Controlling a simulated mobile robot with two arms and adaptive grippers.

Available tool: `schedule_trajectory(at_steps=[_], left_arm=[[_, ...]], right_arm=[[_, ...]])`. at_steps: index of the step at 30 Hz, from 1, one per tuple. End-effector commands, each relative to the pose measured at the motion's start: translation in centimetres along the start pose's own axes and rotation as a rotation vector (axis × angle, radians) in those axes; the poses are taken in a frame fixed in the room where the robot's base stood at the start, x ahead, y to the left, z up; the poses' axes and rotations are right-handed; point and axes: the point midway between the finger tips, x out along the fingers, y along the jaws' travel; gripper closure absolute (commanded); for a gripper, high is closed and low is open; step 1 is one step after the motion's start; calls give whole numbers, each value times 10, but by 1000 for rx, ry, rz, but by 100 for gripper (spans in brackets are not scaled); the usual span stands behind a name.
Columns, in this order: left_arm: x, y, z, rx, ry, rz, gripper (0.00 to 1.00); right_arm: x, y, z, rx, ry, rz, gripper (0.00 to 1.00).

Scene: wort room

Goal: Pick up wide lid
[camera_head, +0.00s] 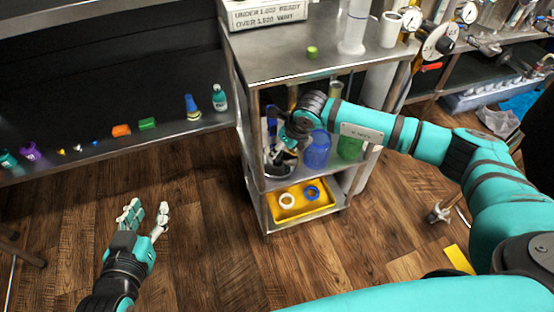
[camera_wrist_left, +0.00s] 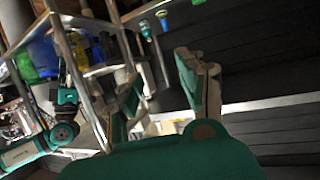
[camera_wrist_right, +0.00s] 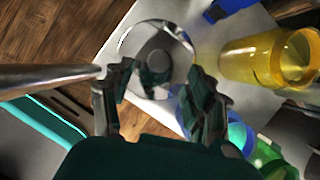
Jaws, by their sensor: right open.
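A round, shiny metal lid (camera_wrist_right: 158,52) lies on a shelf in the right wrist view, mirroring dark shapes. In the head view it is mostly hidden behind my right gripper (camera_head: 287,150), at the left of the cabinet's middle shelf. My right gripper also shows in the right wrist view (camera_wrist_right: 160,98), its fingers apart at the lid's near side with nothing between them. I cannot tell whether a finger touches the lid. My left gripper (camera_head: 143,214) is open and empty above the floor; its spread fingers show in the left wrist view (camera_wrist_left: 163,88).
A yellow see-through cup (camera_wrist_right: 262,60) stands right of the lid. A blue cup (camera_head: 317,148) and a green cup (camera_head: 350,148) share the shelf. A yellow tray (camera_head: 300,214) with two rings is below. A metal post (camera_wrist_right: 50,76) stands close to my right fingers.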

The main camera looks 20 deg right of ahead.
Motion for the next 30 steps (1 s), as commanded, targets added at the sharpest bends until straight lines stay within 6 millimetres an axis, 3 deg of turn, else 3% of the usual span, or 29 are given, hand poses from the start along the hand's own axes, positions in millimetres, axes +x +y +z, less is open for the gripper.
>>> schedule_trajectory(at_steps=[12,23,30], left_arm=[[-2,10,-68,-4,387,23,60],[-7,11,-81,-5,454,27,60],[-7,11,-80,-5,453,27,60]], right_arm=[[45,2,3,1,1,1,44],[50,2,4,0,-1,1,44],[50,2,4,0,-1,1,73]])
